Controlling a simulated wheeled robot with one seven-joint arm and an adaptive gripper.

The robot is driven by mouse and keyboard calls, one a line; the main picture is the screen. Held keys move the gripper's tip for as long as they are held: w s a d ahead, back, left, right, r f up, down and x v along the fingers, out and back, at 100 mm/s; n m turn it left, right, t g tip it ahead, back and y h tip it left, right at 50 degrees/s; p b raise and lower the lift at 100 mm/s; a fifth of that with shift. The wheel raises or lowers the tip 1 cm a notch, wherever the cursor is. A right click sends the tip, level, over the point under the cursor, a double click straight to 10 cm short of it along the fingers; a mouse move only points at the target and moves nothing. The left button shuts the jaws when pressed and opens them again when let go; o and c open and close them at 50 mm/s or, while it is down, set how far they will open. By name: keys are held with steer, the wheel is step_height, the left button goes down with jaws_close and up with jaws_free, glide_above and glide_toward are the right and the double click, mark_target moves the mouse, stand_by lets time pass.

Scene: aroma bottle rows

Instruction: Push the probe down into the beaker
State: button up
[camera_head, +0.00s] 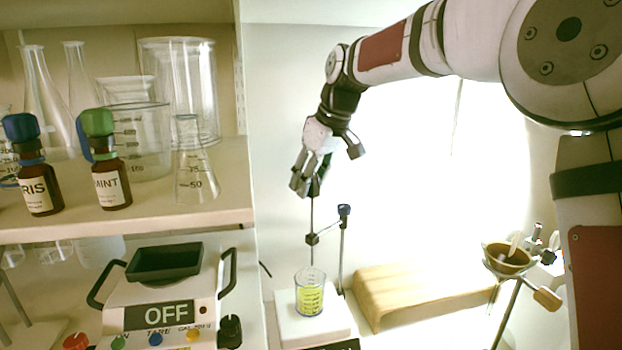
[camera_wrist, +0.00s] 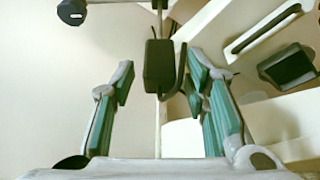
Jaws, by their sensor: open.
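The probe (camera_head: 312,216) is a thin, dark upright rod with a small black block lower down. It stands over the beaker (camera_head: 310,293), a small clear glass with yellow-green liquid, on a white base. Whether its tip reaches the liquid is hard to tell. My gripper (camera_head: 308,187) points down at the top of the probe. In the wrist view my gripper (camera_wrist: 160,88) is open, its green-padded fingers apart on both sides. The probe's black block (camera_wrist: 159,66) and thin rod show between them, touching neither pad visibly. The probe's top end is hidden near the fingers.
A stand with a blue knob (camera_head: 344,210) rises just right of the probe.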

mark_target(311, 234)
jaws_close()
step_height(311, 234, down, 10)
steer(key=b, duration=0.3)
steer(key=shift+r, duration=0.25)
steer(key=shift+f, duration=0.2)
jaws_free()
steer(key=shift+f, duration=0.1)
